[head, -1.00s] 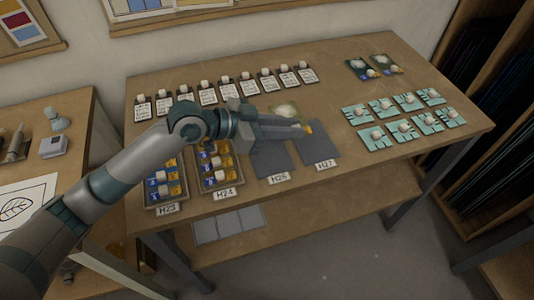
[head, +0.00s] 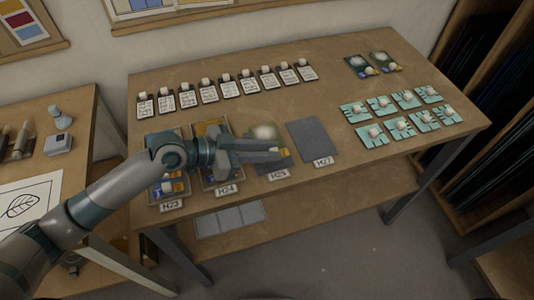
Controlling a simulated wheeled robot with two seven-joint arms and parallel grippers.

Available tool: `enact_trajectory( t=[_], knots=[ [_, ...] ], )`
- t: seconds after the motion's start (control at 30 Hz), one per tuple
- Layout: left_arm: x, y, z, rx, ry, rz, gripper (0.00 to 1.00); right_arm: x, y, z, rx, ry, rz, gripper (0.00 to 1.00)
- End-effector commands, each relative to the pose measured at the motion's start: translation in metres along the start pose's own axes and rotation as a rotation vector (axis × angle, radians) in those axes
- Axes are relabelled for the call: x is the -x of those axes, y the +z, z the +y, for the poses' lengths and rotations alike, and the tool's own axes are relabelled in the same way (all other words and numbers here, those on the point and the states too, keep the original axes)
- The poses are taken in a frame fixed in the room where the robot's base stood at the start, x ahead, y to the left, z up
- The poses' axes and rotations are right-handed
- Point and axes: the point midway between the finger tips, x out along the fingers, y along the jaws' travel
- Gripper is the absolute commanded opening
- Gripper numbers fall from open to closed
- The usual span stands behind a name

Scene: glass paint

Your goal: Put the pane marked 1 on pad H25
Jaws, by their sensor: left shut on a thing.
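My left gripper (head: 280,150) reaches in from the left and is shut on a pane (head: 265,132) with a round whitish patch and a bit of yellow at its right. The fingers cover much of the pane, and its mark cannot be read. Pane and gripper are over the dark grey pad H25 (head: 263,170), whose lower edge and label show below the fingers. I cannot tell whether the pane touches the pad. My right gripper is not in view.
Pad H27 (head: 313,140) to the right is bare. Trays H23 (head: 153,199) and H24 (head: 208,183) on the left hold blue and yellow pieces. Labelled cards (head: 208,92) line the back. Two similar dark panes (head: 361,66) lie at the back right, near several teal cards (head: 370,135).

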Motion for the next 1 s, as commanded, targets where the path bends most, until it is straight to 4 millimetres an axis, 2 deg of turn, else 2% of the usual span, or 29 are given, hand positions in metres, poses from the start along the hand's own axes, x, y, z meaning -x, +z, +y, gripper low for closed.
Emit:
enact_trajectory(
  t=[0.2, 0.63, 0.67, 0.7, 0.73, 1.0],
  knots=[
    [-0.009, 0.02, 0.001, 0.002, 0.001, 0.0, 0.0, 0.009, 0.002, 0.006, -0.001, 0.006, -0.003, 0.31],
    [-0.011, 0.025, 0.0, -0.001, 0.0, 0.0, 0.0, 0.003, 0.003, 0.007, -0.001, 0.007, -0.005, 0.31],
    [-0.01, 0.025, 0.0, 0.0, 0.0, 0.0, 0.21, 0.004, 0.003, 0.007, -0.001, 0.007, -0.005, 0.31],
    [-0.01, 0.024, 0.0, 0.0, 0.0, 0.0, 0.31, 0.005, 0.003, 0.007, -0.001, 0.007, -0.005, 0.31],
    [-0.01, 0.024, 0.0, 0.0, 0.0, 0.0, 0.35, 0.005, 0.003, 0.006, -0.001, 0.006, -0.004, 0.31],
    [-0.01, 0.024, 0.0, 0.0, 0.0, 0.0, 0.35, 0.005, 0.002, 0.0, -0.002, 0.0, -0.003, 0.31]
  ],
)
